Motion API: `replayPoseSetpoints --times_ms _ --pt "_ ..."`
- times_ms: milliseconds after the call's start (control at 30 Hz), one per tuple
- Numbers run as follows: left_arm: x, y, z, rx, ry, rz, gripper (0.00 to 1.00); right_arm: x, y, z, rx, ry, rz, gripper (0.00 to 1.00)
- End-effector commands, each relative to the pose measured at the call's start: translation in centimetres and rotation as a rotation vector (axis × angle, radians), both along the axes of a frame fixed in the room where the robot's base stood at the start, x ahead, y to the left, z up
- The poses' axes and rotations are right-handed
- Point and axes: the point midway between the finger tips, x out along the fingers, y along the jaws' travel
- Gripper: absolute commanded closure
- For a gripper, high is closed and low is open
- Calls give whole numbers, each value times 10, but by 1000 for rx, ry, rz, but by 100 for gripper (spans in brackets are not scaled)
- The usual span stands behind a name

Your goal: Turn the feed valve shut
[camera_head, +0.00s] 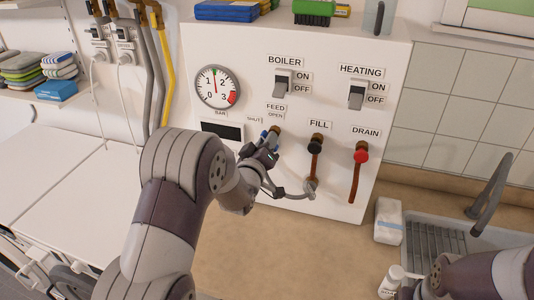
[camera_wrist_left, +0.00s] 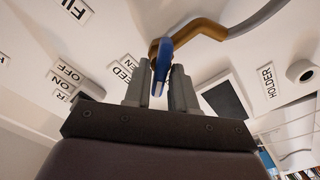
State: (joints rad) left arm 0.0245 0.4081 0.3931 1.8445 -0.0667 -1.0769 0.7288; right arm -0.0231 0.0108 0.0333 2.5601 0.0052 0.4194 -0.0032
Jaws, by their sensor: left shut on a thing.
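The feed valve (camera_head: 275,130) is on the white boiler panel, under the FEED and OPEN labels, with a SHUT label to its left. Its blue lever (camera_wrist_left: 163,58) shows in the left wrist view, running from a brass pipe fitting down between the fingers. My left gripper (camera_head: 266,146) is shut on the blue lever; its two fingers (camera_wrist_left: 160,88) stand either side of it in the wrist view. In the head view my gripper hides most of the lever, so its exact angle is hard to tell. My right arm shows at the bottom right; its gripper's fingers are not clear.
The fill valve (camera_head: 316,141) with a black knob and the drain valve (camera_head: 361,154) with a red knob are to the right. A pressure gauge (camera_head: 217,87) is upper left. Boiler (camera_head: 283,83) and heating (camera_head: 357,93) switches sit above. A sink (camera_head: 437,241) and white bottle (camera_head: 391,281) are lower right.

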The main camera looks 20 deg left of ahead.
Motion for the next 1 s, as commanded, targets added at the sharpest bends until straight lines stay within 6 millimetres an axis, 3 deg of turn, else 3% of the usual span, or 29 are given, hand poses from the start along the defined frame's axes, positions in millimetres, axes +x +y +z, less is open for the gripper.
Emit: replayPoseSetpoints --times_ms 33,500,1000 --pt "0 0 -8 -40 1 0 100 0 0 -13 0 0 0 100" --pt "0 2 -9 -481 18 1 100 0 0 -62 0 0 0 100" --pt "0 2 -9 -813 33 2 100 0 0 -91 0 0 0 100"
